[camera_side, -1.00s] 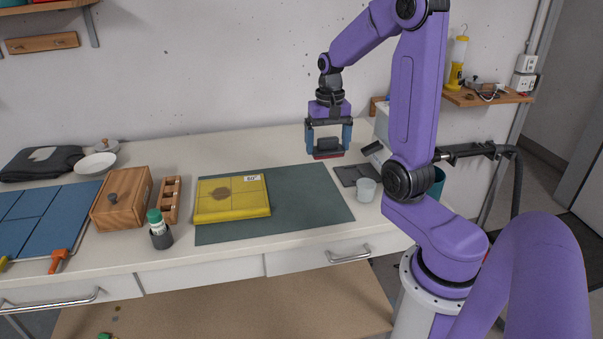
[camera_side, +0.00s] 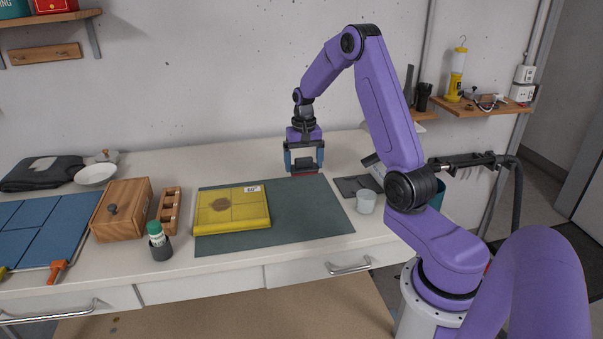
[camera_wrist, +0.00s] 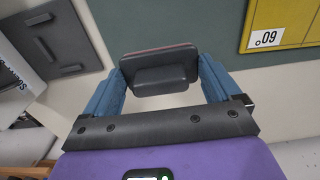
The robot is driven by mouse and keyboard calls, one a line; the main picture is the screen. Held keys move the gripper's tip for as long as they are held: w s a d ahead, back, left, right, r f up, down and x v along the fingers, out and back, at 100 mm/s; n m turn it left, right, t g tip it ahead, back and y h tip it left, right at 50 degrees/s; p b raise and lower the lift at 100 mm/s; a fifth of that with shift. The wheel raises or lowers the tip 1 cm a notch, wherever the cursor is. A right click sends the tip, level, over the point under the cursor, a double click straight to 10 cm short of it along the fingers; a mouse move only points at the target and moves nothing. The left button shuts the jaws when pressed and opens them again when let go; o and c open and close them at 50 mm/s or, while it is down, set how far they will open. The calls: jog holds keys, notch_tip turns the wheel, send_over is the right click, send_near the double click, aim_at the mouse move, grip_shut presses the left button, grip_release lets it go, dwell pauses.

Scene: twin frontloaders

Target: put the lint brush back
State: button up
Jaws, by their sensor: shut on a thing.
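The lint brush (camera_side: 304,166), a dark block with a reddish underside and a raised grip, is held between the blue fingers of my gripper (camera_side: 304,161). It appears above the back edge of the green mat, but its exact height is hard to tell. In the wrist view my gripper (camera_wrist: 160,82) is shut on the grip of the lint brush (camera_wrist: 158,62) from both sides. A dark grey flat plate with raised bars (camera_wrist: 62,38) lies to the left there. The same plate (camera_side: 350,186) lies right of the mat in the side view.
The green mat (camera_side: 300,220) carries a stained yellow pad (camera_side: 232,212) on its left part. A translucent cup (camera_side: 366,202) stands right of the mat. A wooden box (camera_side: 122,208), a slotted wooden block (camera_side: 170,206) and a green-capped bottle (camera_side: 158,240) stand left.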

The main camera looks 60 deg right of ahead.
aim_at(301, 173)
jog(key=shift+w+d+f, duration=0.3)
jog(key=shift+w+f, duration=0.35)
jog(key=shift+f, duration=1.6)
jog(key=shift+f, duration=0.15)
jog(key=o, duration=0.7)
